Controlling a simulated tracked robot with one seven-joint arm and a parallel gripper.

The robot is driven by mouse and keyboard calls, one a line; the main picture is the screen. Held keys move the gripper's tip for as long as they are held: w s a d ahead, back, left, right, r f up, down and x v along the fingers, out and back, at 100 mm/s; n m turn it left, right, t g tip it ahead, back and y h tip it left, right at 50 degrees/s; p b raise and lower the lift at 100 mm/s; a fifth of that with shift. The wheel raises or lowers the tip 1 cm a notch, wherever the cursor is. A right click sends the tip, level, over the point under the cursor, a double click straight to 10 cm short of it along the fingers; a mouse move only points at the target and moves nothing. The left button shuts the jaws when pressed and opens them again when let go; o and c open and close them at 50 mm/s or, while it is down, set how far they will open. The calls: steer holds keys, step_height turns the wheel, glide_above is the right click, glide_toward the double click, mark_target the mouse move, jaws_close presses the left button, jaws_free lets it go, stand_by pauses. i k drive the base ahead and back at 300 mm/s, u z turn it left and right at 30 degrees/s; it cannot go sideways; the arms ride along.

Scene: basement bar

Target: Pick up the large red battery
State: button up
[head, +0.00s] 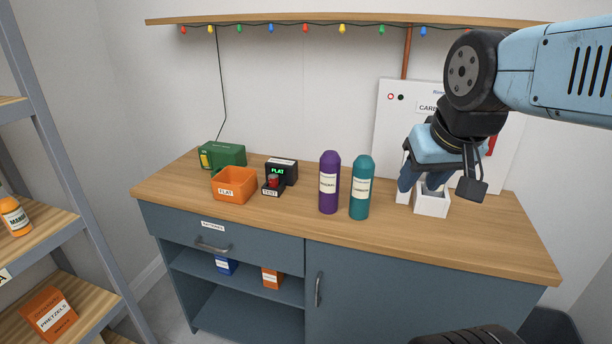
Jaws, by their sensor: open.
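I cannot clearly make out a large red battery. A small red rounded thing (273,180) sits on the block marked TEST in front of the black tester (282,168), whose green display reads FLAT; whether it is a battery or a button I cannot tell. My gripper (420,187) is open, at the right above the counter, pointing down over a white open box (432,207). It hides part of the box, and what the box holds is not clear. An orange bin (234,186) labelled FLAT stands left of the tester.
A purple bottle (329,185) and a teal bottle (360,190) stand between tester and gripper. A green box (222,155) is at the back left. A white board (388,125) leans behind my arm. The counter (290,222) is clear along its front. A closed drawer (228,241) lies below.

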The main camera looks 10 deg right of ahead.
mark_target(273, 178)
steer(key=u, duration=0.1)
steer(key=i, duration=0.15)
steer(key=z, duration=2.05)
steer(key=k, duration=1.35)
steer(key=u, duration=1.7)
steer(key=i, duration=1)
steer(key=u, duration=0.1)
